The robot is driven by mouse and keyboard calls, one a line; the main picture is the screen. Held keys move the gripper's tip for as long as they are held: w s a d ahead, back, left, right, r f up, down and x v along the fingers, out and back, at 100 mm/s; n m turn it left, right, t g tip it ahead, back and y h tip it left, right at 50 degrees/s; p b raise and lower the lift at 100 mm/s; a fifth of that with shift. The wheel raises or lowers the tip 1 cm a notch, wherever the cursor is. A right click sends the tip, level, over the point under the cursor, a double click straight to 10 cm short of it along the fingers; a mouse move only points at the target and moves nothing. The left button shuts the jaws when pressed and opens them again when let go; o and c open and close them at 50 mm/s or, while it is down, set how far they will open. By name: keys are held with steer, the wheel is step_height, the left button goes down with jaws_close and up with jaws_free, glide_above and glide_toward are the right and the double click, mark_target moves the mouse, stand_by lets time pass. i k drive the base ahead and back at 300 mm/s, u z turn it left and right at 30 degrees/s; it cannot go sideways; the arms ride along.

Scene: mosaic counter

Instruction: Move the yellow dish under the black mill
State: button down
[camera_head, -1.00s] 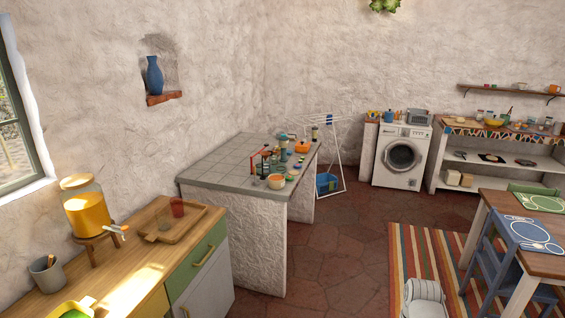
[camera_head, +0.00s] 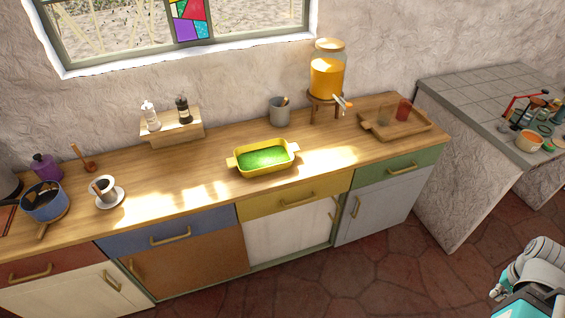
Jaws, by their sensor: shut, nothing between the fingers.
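The yellow dish (camera_head: 262,171) is a rectangular baking dish with side handles and a green filling. It sits on the wooden counter (camera_head: 335,160), near the front edge at mid-counter. The black mill (camera_head: 183,109) stands upright on a small wooden riser (camera_head: 180,135) against the wall, left of and behind the dish. A white mill (camera_head: 150,117) stands beside it on the riser. The dish is apart from the riser. Part of my arm shows at the lower right, well away from the counter; my gripper's fingers are not visible.
A grey cup (camera_head: 279,112) and a juice dispenser (camera_head: 327,77) stand behind and right of the dish. A wooden tray (camera_head: 385,133) is further right. A cup on a saucer (camera_head: 118,197) and a blue pot (camera_head: 45,203) are left. Counter before the riser is clear.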

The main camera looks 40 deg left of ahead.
mark_target(270, 157)
steer(key=u, duration=0.55)
steer(key=i, duration=0.9)
steer(key=u, duration=0.5)
steer(key=k, duration=0.95)
steer(key=u, duration=0.15)
steer(key=i, duration=0.85)
